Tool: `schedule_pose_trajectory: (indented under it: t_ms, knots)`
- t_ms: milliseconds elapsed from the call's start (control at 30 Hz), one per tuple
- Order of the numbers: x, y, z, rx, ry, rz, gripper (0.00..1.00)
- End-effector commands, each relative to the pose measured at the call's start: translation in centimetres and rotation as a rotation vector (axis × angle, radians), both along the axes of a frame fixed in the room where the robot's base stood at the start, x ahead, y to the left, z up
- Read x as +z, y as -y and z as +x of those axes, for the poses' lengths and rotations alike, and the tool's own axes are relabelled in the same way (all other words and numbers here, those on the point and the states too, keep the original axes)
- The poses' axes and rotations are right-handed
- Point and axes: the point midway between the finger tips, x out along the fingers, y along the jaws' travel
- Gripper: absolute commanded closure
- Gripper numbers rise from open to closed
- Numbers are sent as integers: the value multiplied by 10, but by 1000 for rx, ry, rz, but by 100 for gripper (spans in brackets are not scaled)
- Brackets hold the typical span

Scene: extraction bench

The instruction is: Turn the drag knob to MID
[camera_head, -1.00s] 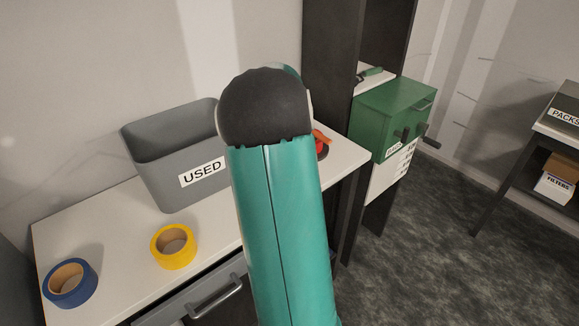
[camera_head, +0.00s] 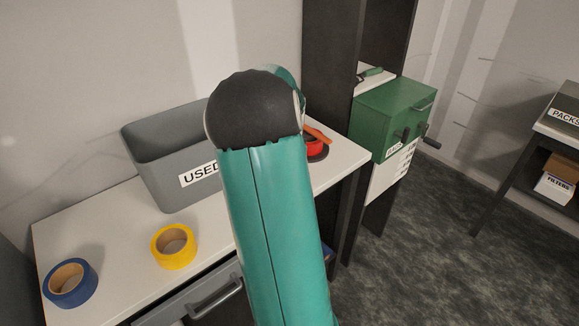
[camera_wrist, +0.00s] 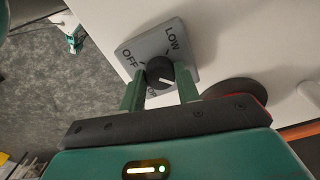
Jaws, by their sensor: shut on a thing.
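The drag knob (camera_wrist: 161,70) is a round black knob with a white pointer line, on a grey square plate (camera_wrist: 149,46). In the wrist view the plate reads OFF on the left and LOW at the upper right. Another label below the knob is partly covered and I cannot read it fully; no MID label is legible. The pointer line seems to slant to the lower part of the plate. My gripper (camera_wrist: 160,76) has its two green fingers on either side of the knob, shut on it. In the head view my arm hides the gripper and knob.
A grey USED bin (camera_head: 155,165), a yellow tape roll (camera_head: 174,247) and a blue tape roll (camera_head: 70,283) stand on the white bench (camera_head: 115,225). A red round thing with an orange handle (camera_head: 317,134) lies right of my arm. A green box (camera_head: 385,112) stands farther right.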

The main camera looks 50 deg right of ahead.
Motion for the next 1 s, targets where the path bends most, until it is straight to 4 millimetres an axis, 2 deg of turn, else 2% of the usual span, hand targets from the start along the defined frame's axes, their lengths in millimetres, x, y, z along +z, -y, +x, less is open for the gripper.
schedule_pose_trajectory:
  t_ms: [167, 200, 300, 667, 867, 1000]
  knots:
    - [0, 1, 0, 1, 1, -3, 91]
    - [0, 1, 0, 1, 1, -3, 66]
    - [0, 1, 0, 1, 1, -2, 46]
    - [4, 0, 0, 1, 1, -2, 46]
    - [32, 0, 0, 1, 3, -3, 46]
    - [63, 1, 0, 1, 4, -4, 46]
